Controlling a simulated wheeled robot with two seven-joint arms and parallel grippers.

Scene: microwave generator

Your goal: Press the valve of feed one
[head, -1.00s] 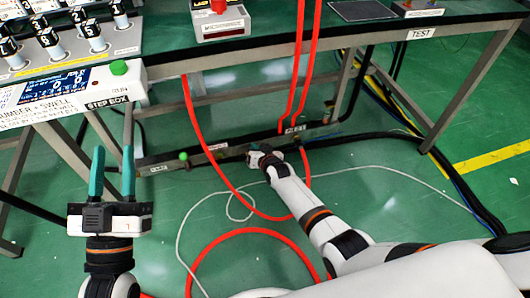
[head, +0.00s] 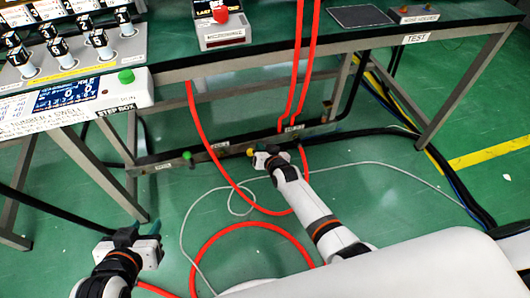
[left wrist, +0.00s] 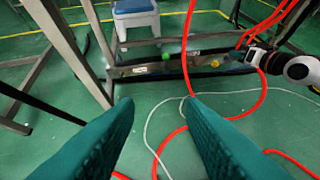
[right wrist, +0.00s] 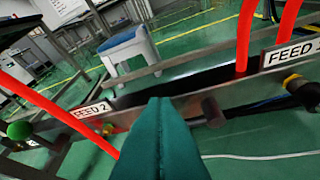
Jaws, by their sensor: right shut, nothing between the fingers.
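The feed valves sit on a low rail (head: 215,152) under the table. A green knob (head: 187,156) and a yellow knob (head: 250,152) show there; the right wrist view shows the green knob (right wrist: 18,130), a dark cylinder (right wrist: 212,112) and a yellow part (right wrist: 292,80). One label reads FEED 2 (right wrist: 92,110); another label (right wrist: 292,50) reads FEED with its digit unclear, so I cannot tell which valve is feed one. My right gripper (head: 262,160) is shut and empty, close to the rail; contact is unclear. My left gripper (head: 130,235) is open and empty, low at the left.
Red hoses (head: 300,60) hang from the table and loop on the floor. A thin white cable (head: 370,165) and dark cables (head: 370,133) cross the floor. Table legs (head: 465,90) stand either side. The step box (head: 75,100) is above left.

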